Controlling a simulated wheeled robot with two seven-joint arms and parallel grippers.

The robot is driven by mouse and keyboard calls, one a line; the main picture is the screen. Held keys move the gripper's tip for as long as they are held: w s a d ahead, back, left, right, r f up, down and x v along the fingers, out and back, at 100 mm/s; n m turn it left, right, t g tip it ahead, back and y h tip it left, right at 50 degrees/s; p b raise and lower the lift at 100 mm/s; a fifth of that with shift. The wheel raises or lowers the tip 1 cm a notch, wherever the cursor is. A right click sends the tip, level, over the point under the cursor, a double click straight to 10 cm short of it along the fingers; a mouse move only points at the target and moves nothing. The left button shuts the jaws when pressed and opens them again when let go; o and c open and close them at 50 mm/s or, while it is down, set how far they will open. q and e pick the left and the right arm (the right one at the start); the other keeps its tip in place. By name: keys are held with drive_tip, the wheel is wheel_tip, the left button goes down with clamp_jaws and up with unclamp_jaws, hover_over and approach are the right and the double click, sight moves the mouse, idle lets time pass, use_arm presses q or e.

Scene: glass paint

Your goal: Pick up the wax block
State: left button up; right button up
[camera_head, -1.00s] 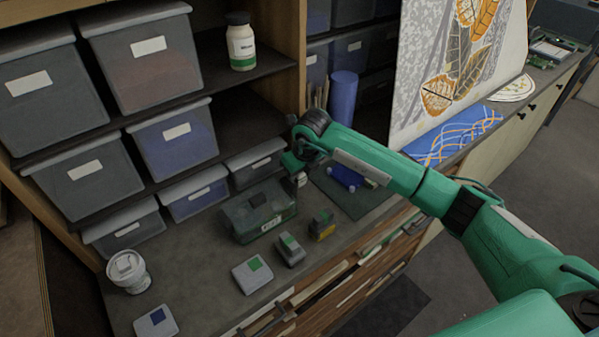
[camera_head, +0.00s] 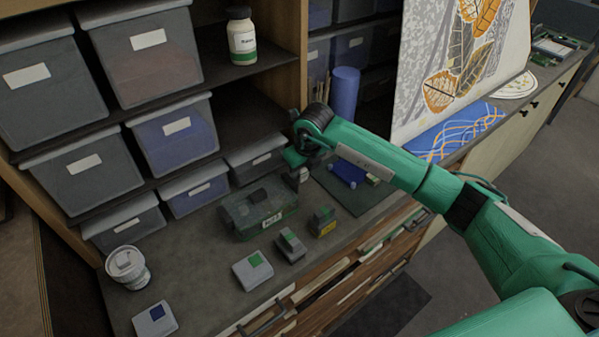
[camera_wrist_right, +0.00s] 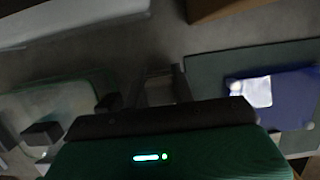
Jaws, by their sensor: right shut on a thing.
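My right gripper (camera_head: 300,153) reaches over the back of the counter, pointing down, between the green see-through box and the dark green mat. It is shut on a small block, which I take to be the wax block. In the right wrist view the block shows as a dim grey-brown shape (camera_wrist_right: 158,90) at the fingers, partly hidden by the gripper body. In the head view the arm hides most of it, and a small pale thing (camera_head: 303,174) shows just below the gripper. I cannot tell its height above the counter. My left gripper is not in view.
The green see-through box (camera_head: 250,222) stands left of the gripper. Several small grey blocks with coloured patches, one of them here (camera_head: 253,270), lie in front. The dark green mat (camera_head: 365,200) holds a blue thing (camera_head: 348,174). Shelves with lidded bins rise behind.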

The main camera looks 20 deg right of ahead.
wheel_tip(320, 180, up, 10)
drive_tip(key=b, duration=0.3)
drive_tip(key=shift+r, duration=0.2)
drive_tip(key=s+d+b, duration=0.3)
drive_tip(key=s, duration=0.6)
drive_tip(key=s+d+b, duration=0.3)
drive_tip(key=s+b, duration=0.1)
drive_tip(key=s, duration=0.5)
drive_tip(key=shift+s+d+r, duration=0.2)
drive_tip(key=shift+s+d, duration=0.1)
drive_tip(key=shift+d, duration=0.05)
